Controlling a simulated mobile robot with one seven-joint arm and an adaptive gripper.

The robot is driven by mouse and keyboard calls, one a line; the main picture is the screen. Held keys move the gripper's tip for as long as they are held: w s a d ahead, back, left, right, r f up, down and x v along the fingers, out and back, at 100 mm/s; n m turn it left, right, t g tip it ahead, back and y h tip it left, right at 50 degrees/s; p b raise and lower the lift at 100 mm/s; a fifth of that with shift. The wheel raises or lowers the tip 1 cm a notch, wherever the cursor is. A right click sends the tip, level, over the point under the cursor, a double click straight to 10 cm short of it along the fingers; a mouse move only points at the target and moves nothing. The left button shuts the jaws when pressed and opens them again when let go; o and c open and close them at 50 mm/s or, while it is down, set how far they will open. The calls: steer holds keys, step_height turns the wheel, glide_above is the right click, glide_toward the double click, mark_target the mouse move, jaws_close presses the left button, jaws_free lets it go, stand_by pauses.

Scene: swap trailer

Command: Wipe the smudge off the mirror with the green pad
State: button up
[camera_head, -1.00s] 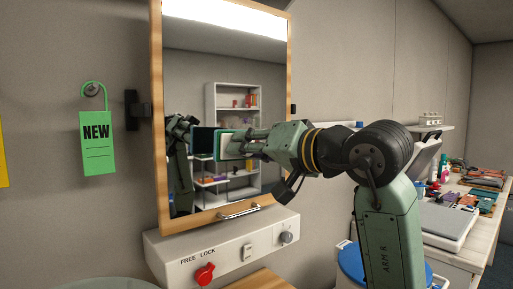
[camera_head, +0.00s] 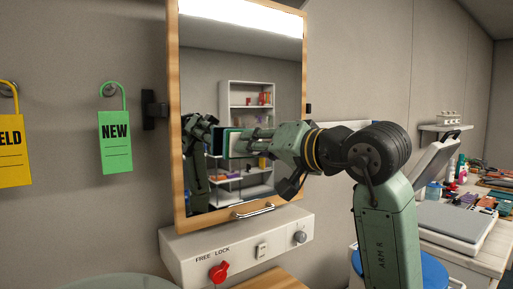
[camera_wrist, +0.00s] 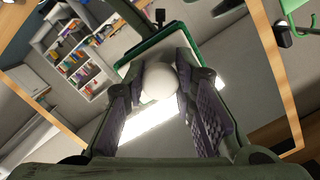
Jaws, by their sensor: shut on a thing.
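The wood-framed mirror (camera_head: 210,80) hangs on the wall, with a bright light strip reflected along its top. My gripper (camera_head: 250,142) is in front of the mirror's lower middle. It is shut on the white round knob (camera_wrist: 158,80) of the green pad (camera_head: 234,143). In the wrist view, the pad's green rim (camera_wrist: 154,40) and pale back show beyond the fingers. The pad's face is turned to the mirror, at or very near the glass; I cannot tell whether it touches. I cannot make out the smudge.
A panel with a red knob (camera_head: 219,271) is below the mirror, beneath its metal handle (camera_head: 253,210). A green NEW tag (camera_head: 115,150) and a yellow tag (camera_head: 12,150) hang at left. A cluttered bench (camera_head: 455,235) stands at right. The shelves are reflections.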

steer(key=shift+x, duration=1)
steer(key=shift+w+d+r, duration=0.1)
steer(key=shift+d, duration=0.1)
steer(key=w+d, duration=0.7)
steer(key=d, duration=0.2)
steer(key=shift+d, duration=0.3)
stand_by(0.6)
steer(key=shift+a, duration=0.1)
